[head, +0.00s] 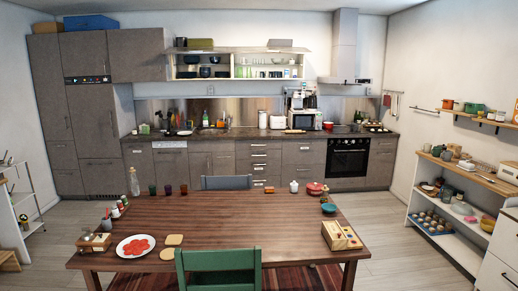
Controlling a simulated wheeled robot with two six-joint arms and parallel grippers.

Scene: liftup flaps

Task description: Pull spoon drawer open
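A stack of several narrow grey-brown drawers (259,162) with horizontal handles is in the lower cabinets along the far wall, in the head view. All of these drawers look shut. I cannot tell which one is the spoon drawer, and no spoons show in them from here. The lowest part of the stack is partly hidden behind the table and a grey chair. Neither of my grippers is in view.
A wooden table (200,225) with dishes and jars stands between me and the drawers. A green chair (218,264) is at its near side, a grey chair (227,183) behind it. Open floor (385,225) lies to the right, before a white shelf (440,237).

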